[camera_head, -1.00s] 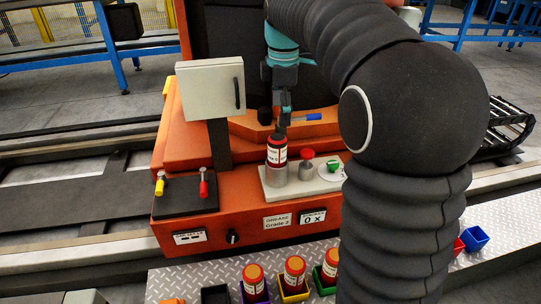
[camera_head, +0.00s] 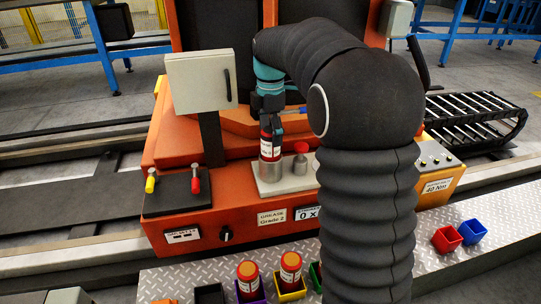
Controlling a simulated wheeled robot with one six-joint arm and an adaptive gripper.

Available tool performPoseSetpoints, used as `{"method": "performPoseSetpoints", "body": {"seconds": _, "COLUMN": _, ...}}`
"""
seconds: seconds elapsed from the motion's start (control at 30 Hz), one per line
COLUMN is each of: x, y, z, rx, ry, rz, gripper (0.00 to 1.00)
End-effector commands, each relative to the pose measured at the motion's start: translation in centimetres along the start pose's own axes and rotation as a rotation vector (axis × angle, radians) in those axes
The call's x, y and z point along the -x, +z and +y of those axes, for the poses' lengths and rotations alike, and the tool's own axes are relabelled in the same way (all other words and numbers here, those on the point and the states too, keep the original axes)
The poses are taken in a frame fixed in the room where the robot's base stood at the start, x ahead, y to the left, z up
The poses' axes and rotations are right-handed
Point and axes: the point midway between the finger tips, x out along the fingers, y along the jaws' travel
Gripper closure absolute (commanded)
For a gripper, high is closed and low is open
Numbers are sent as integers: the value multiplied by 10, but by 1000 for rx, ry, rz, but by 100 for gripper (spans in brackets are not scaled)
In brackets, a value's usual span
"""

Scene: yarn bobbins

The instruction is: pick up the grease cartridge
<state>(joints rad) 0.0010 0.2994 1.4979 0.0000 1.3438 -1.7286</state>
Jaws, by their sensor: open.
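A red grease cartridge (camera_head: 271,151) with a white label stands upright in a silver holder (camera_head: 271,173) on the pale plate of the orange machine. My gripper (camera_head: 272,125) points down at the cartridge's top, with its dark fingers overlapping the upper end. The jaws are open; whether a finger touches the cartridge cannot be told. More red cartridges with orange tops stand in coloured cups along the front, one in the purple cup (camera_head: 248,273) and one in the yellow cup (camera_head: 291,270). My arm hides part of that row.
A red knob (camera_head: 301,147) stands close to the right of the holder. A grey box (camera_head: 201,80) on a dark post rises at the left, above a black block with yellow and red levers (camera_head: 195,181). Red and blue bins (camera_head: 472,232) sit at the right.

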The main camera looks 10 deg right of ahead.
Motion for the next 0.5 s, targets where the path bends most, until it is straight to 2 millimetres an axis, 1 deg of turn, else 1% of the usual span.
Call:
{"method": "performPoseSetpoints", "body": {"seconds": 0.13, "x": -13, "y": 0, "z": -2, "rx": 0, "ry": -2, "rz": 0, "gripper": 16}}
{"method": "performPoseSetpoints", "body": {"seconds": 0.33, "x": -42, "y": -1, "z": -5, "rx": -1, "ry": -2, "rz": 0, "gripper": 16}}
{"method": "performPoseSetpoints", "body": {"seconds": 0.4, "x": -48, "y": -1, "z": -4, "rx": -1, "ry": -2, "rz": 0, "gripper": 16}}
{"method": "performPoseSetpoints", "body": {"seconds": 0.5, "x": -51, "y": -1, "z": -4, "rx": -1, "ry": 0, "rz": 0, "gripper": 16}}
